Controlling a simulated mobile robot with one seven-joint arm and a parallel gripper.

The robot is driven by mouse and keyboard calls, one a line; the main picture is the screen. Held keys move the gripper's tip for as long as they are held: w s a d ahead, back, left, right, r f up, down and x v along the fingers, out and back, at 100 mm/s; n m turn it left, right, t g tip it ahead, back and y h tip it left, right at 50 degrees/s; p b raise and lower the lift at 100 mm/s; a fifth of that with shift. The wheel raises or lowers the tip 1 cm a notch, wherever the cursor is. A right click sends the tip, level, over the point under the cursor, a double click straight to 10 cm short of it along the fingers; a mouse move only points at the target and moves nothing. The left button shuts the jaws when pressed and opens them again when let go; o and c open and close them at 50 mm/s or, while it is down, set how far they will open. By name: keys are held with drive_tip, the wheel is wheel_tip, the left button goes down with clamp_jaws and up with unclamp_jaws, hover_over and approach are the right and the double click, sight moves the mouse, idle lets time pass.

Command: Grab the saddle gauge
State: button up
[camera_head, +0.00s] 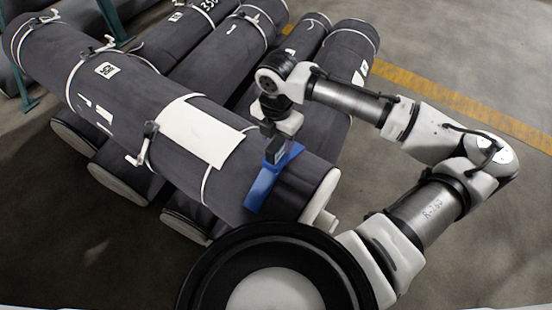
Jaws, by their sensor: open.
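The saddle gauge (264,186) looks like a blue curved strap lying over the near end of the top grey roll, with a dark block (274,150) standing up at its upper middle. My gripper (272,140) is at that block, pointing down from the end of my arm. The gripper is open; its fingers are small and dark here, and I cannot tell whether they touch the block. The far side of the gauge is hidden by the roll's curve.
The top grey roll (125,85) carries a white sheet (199,133) and straps with metal clamps (147,143). It rests across several other grey rolls (222,50). A yellow floor line (440,92) runs at the right, with open concrete floor around it.

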drive_tip(key=shift+s+a+f+p, duration=0.1)
drive_tip(key=shift+f+p, duration=0.2)
drive_tip(key=shift+f, duration=2)
clamp_jaws()
